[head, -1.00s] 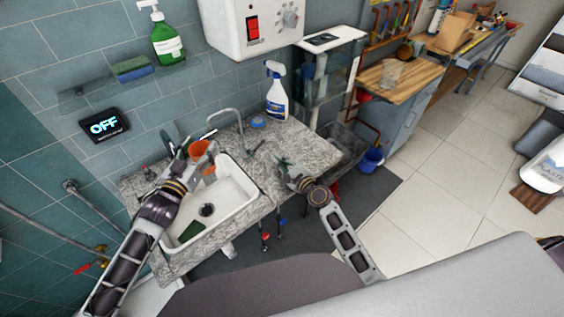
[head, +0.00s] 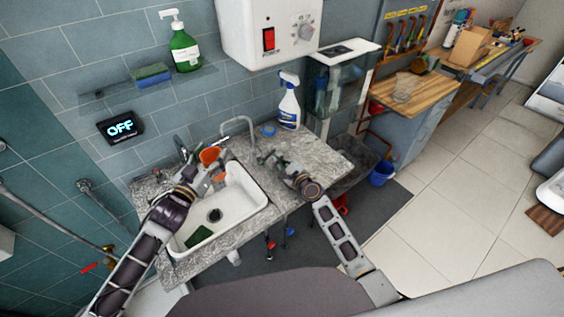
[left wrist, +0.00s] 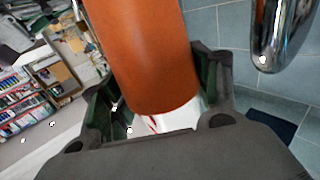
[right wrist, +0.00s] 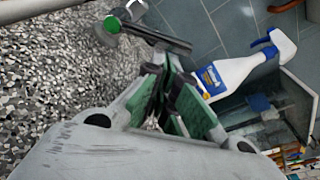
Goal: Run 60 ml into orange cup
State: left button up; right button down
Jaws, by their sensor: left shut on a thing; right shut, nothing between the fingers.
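The orange cup (head: 209,155) is held over the back left of the white sink (head: 248,199), left of the chrome spout (head: 240,122). My left gripper (left wrist: 160,88) is shut on the cup (left wrist: 145,45), with a finger on each side. The inside of the cup is not clear, so I cannot tell whether it holds water. The spout also shows close by in the left wrist view (left wrist: 285,30). My right gripper (right wrist: 168,88) is shut and empty over the counter. A dark handle with a green-ringed base (right wrist: 150,33) lies just beyond its fingertips.
A wall display (head: 121,127) reads OFF. A white heater box (head: 268,30) with a red switch and dial hangs above. A spray bottle (head: 289,103) stands at the back of the granite counter (head: 325,157). A green pad (head: 199,236) lies in the sink.

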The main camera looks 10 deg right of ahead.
jog(key=shift+w+a, duration=0.1)
jog(key=shift+w, duration=0.1)
jog(key=shift+r+n, duration=0.4)
jog(key=shift+n, duration=0.3)
dwell(0.5)
jog(key=shift+a+r+n, duration=0.1)
jog(key=shift+r+n, duration=0.1)
jog(key=shift+n, duration=0.1)
jog(key=n, duration=0.1)
jog(key=r+n, duration=0.1)
jog(key=r+n+t, duration=0.1)
jog(key=shift+s+a+n+h, duration=0.25)
jog(key=shift+a+n+h, duration=0.05)
jog(key=shift+a, duration=0.1)
jog(key=shift+s+a+r+n, duration=0.2)
jog(key=shift+r+n, duration=0.1)
jog(key=shift+n, duration=0.3)
jog(key=shift+s+a+r+n, duration=0.1)
jog(key=shift+a+r+n, duration=0.15)
jog(key=shift+n, duration=0.35)
jog(key=shift+s+a+r+n+t, duration=0.1)
jog(key=shift+a+r+n+t, duration=0.15)
jog(key=shift+n, duration=0.45)
jog(key=shift+s+a+r+n+t, duration=0.1)
jog(key=shift+a+r+n+t, duration=0.15)
jog(key=shift+n, duration=0.45)
jog(key=shift+s, duration=0.1)
jog(key=v, duration=0.9)
jog(key=shift+s+d, duration=0.15)
jog(key=shift+s, duration=0.2)
